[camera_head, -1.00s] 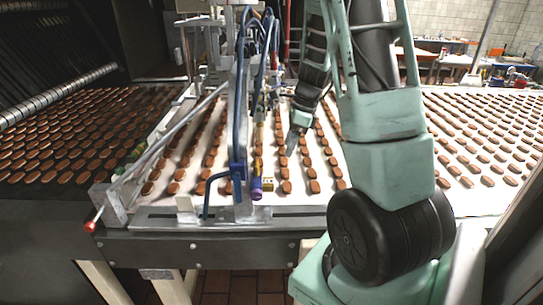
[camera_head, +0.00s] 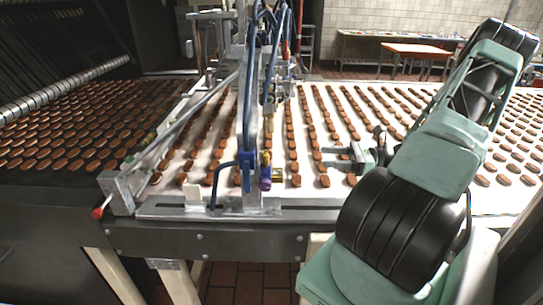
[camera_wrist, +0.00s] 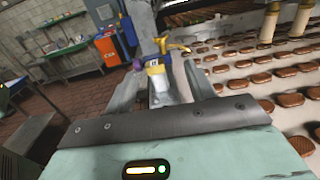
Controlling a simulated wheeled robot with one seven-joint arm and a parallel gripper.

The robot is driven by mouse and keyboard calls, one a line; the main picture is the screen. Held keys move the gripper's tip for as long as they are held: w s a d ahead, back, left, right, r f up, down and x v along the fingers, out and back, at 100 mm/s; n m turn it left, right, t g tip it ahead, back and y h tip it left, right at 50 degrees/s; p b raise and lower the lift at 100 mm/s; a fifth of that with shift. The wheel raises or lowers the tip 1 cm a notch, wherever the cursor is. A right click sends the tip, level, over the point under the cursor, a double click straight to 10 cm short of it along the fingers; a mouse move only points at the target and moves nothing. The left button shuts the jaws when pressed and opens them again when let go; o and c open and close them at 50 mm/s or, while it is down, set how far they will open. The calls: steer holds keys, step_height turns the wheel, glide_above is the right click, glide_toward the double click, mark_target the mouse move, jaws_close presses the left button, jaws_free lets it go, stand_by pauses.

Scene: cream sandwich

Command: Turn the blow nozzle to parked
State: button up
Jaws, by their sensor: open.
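The likely blow nozzle is the purple-ended fitting (camera_head: 265,180) low on the upright post over the belt's near edge. In the wrist view, a purple piece (camera_wrist: 127,30), a yellow lever-like piece (camera_wrist: 176,48) and a yellow-and-white block (camera_wrist: 156,70) show at the post. I cannot tell which setting the nozzle is in. My gripper (camera_head: 328,160) is open and empty, right of the fitting and apart from it, pointing left. In the wrist view my gripper (camera_wrist: 155,88) has the block in line between its fingers.
The white belt (camera_head: 230,150) carries rows of brown biscuits beneath my gripper. A blue bent tube (camera_head: 222,168) and hoses hang by the post. The metal rail (camera_head: 300,214) edges the belt. An orange bin (camera_wrist: 107,48) stands on the tiled floor beyond.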

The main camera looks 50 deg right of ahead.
mark_target(267, 156)
steer(key=p+x, duration=0.6)
steer(key=x, duration=1.1)
steer(key=shift+w+a, duration=0.1)
steer(key=c, duration=1)
